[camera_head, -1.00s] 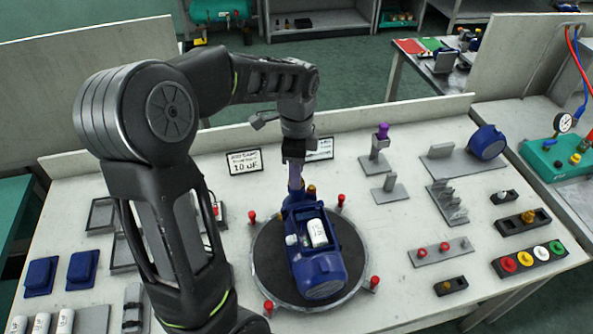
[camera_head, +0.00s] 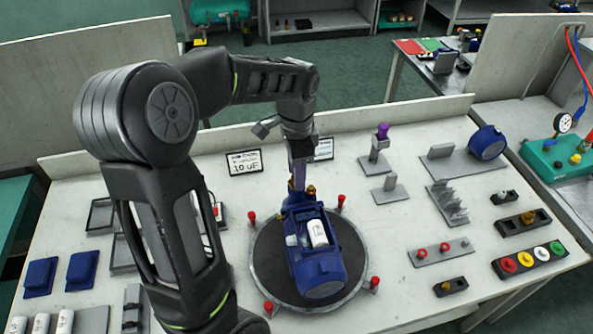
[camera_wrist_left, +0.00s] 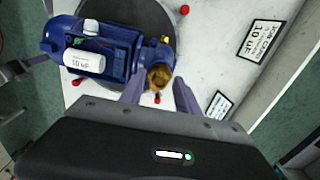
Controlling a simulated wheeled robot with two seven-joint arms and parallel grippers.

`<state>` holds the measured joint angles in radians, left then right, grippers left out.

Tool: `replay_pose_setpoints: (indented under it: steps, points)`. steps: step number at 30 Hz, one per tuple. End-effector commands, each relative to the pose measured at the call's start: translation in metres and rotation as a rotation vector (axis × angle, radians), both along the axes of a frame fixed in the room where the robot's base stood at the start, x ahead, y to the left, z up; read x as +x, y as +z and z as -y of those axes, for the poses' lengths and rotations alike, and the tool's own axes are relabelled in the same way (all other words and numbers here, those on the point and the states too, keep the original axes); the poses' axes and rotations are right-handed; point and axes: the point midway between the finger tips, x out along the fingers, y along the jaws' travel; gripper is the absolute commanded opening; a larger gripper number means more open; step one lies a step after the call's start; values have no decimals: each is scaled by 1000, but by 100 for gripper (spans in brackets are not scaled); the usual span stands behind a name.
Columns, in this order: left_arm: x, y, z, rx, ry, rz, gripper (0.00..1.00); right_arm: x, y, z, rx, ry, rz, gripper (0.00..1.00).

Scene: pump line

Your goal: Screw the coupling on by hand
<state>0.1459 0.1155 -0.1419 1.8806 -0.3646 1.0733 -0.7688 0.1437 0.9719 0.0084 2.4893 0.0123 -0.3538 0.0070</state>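The blue pump (camera_head: 318,272) with a white capacitor (camera_head: 317,233) lies on the dark round turntable (camera_head: 264,265). A brass coupling (camera_head: 311,190) is at the pump's far end; it also shows in the left wrist view (camera_wrist_left: 158,77). My left gripper (camera_head: 298,187) points down at that end. In the left wrist view its two fingers (camera_wrist_left: 158,88) are apart, with the coupling just beyond and between their tips; I see no contact. A purple-grey part at that view's left edge may be my right gripper; its fingers cannot be made out.
Red-topped posts (camera_head: 252,217) ring the turntable. Behind it stand a 10 uF sign (camera_head: 244,162) and the table's low back wall. On the right are grey stands (camera_head: 390,189), a blue round cover (camera_head: 487,142) and a coloured button strip (camera_head: 530,258). Blue caps (camera_head: 82,270) lie left.

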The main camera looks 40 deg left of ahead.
Motion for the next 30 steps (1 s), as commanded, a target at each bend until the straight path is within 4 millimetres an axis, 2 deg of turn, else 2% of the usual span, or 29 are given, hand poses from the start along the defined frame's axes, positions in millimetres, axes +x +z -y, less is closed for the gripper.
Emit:
replay_pose_setpoints:
  steps: [7,17,25,30]
  points:
    - [0,0,0,0,244,0,38,0,-1,0,0,0,0,36]
    - [0,0,0,0,284,0,38,0,-1,0,0,0,0,36]
    - [0,0,0,0,537,0,38,0,-1,0,0,0,0,36]
    - [0,0,0,0,577,0,38,0,-1,0,0,0,0,36]
